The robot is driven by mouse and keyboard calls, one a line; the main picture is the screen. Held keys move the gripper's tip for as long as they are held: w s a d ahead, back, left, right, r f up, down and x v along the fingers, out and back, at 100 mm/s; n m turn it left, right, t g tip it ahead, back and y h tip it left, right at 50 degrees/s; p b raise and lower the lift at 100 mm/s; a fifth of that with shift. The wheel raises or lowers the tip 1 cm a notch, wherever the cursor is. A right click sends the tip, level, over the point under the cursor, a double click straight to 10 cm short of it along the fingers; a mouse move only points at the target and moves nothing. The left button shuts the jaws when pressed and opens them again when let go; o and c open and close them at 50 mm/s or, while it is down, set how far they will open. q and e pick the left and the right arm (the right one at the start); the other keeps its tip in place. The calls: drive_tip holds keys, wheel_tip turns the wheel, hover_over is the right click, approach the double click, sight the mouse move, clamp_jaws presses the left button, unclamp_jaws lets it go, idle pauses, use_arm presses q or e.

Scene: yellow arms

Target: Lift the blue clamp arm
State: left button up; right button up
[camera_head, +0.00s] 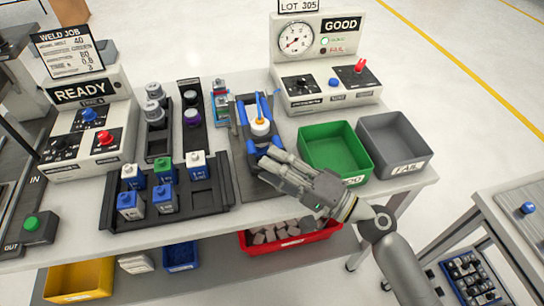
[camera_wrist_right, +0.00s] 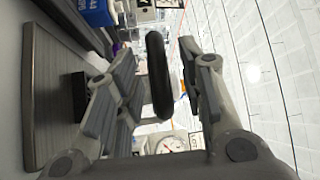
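The clamp fixture (camera_head: 243,108) stands in the middle of the table, with blue parts around a white cylindrical piece (camera_head: 260,127) with an orange-yellow top. The blue clamp arm (camera_head: 252,147) shows at its near left side, partly hidden by my right gripper (camera_head: 270,158). In the right wrist view, my right gripper (camera_wrist_right: 158,82) is open, with a dark rounded bar (camera_wrist_right: 160,75) between its fingers. I see a gap on the left of the bar; contact on the right is unclear. My left gripper is not in view.
A green bin (camera_head: 334,150) and a grey bin (camera_head: 393,143) stand to the right. A dark tray (camera_head: 222,193) with several blue and white blocks lies left. A gauge station (camera_head: 335,92) stands behind. A red bin (camera_head: 290,242) sits below the table.

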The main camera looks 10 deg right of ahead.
drive_tip(key=shift+w+a, duration=0.3)
drive_tip(key=shift+a, duration=0.1)
clamp_jaws()
drive_tip(key=shift+r, duration=0.1)
